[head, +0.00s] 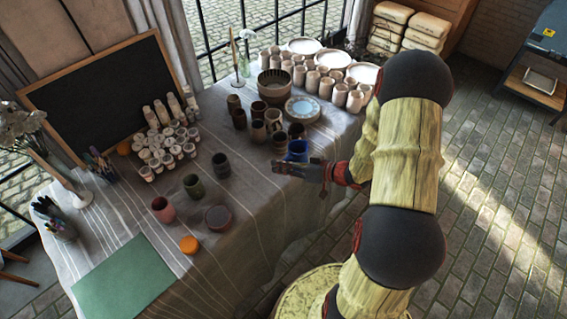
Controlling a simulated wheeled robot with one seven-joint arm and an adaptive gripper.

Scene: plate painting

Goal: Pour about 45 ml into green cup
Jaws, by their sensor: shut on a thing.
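The green cup (194,187) is dark olive and stands upright on the table, left of centre, between a pink cup and a dark grey cup. My gripper (287,167) is right of it, near the table's right edge, well apart from the green cup. My gripper is shut on a blue vessel (296,151), whose upper part shows just behind the fingers. The fingers hide its lower part, so I cannot tell whether it touches the table. Its contents and the inside of the green cup are too small to make out.
Near the green cup stand the pink cup (164,210), the dark grey cup (221,165), a dark bowl (218,218) and an orange (189,245). Several brown cups (258,131) crowd behind the gripper. A green mat (125,284) lies front left. The cloth between gripper and green cup is clear.

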